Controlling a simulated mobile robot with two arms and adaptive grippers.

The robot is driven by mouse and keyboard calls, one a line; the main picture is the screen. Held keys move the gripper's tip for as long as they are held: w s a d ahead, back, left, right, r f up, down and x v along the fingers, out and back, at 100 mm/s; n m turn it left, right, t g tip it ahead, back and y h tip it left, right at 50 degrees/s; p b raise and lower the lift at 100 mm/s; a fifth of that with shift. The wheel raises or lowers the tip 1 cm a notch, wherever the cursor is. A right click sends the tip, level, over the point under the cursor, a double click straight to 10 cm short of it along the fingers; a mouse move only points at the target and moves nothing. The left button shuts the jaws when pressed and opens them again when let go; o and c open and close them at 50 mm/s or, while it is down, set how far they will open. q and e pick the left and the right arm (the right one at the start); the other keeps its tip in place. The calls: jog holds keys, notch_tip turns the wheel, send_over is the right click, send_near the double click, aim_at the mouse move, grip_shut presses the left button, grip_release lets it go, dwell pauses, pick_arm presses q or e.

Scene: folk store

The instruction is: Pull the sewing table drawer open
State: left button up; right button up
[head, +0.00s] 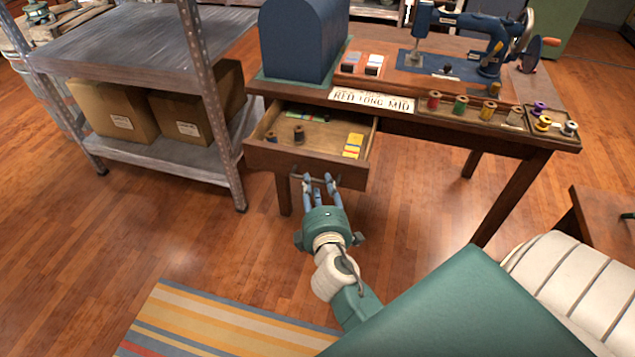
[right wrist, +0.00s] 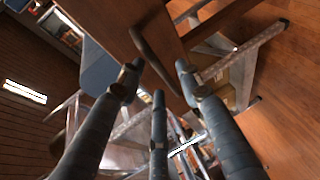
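The wooden sewing table (head: 485,139) stands at the upper middle of the head view. Its drawer (head: 262,156) is pulled out from the left part of the table, and its inside shows, with spools and small coloured packets. My right gripper (head: 318,179) is at the drawer front, by the dark curved handle. In the right wrist view the handle (right wrist: 147,50) lies just beyond and between the spread fingers (right wrist: 158,78). The fingers look apart and not closed on it; I cannot tell if any touches it. My left gripper is not in view.
A grey metal shelf (head: 140,40) with cardboard boxes (head: 112,112) stands close left of the drawer. A sewing machine (head: 460,35), a blue domed case (head: 300,40) and thread spools are on the table. A striped rug (head: 215,325) lies in front; the wooden floor before the drawer is clear.

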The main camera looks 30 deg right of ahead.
jog(key=v, duration=0.6)
jog(key=shift+d, duration=0.1)
